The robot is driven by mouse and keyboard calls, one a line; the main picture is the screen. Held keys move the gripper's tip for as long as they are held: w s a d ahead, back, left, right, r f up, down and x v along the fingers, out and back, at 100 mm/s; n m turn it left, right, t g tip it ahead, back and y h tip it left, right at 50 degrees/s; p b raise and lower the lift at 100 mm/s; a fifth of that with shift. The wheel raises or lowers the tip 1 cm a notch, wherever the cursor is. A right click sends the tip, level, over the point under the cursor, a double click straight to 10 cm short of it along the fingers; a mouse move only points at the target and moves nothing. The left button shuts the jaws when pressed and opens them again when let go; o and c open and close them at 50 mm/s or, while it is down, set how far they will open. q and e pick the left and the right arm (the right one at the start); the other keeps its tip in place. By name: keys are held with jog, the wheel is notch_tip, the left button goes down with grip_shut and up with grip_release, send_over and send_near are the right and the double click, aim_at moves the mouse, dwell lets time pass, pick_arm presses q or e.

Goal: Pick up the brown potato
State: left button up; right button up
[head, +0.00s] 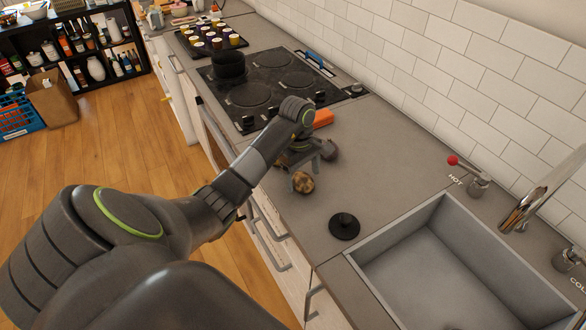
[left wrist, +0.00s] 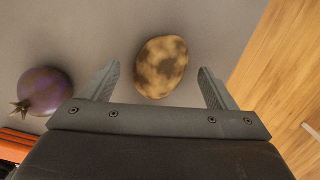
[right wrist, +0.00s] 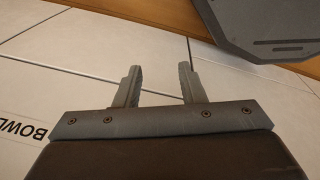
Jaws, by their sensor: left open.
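The brown potato (head: 303,182) lies on the grey counter near its front edge in the head view. It is mottled brown and tan. In the left wrist view the potato (left wrist: 162,67) shows between and just beyond the fingertips. My left gripper (head: 302,160) is open and empty, close to the potato, with one finger on each side in the wrist view (left wrist: 158,80). I cannot tell its exact height above the counter. My right gripper (right wrist: 160,75) is open and empty over white panels, away from the potato.
A purple round vegetable (left wrist: 45,91) lies left of the potato. An orange block (head: 323,118) sits near the hob (head: 270,88). A black round stopper (head: 344,226) stands before the sink (head: 440,265). The counter (head: 385,170) between is clear.

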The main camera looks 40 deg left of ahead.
pick_arm(q)
notch_tip(320, 180, down, 2)
jog(key=shift+w+a, duration=0.1)
jog(key=shift+a, duration=0.05)
jog(key=shift+d+r, duration=0.2)
jog(key=shift+d, duration=0.1)
jog(key=shift+c, duration=0.5)
jog(key=shift+a, duration=0.1)
jog(key=c, duration=1)
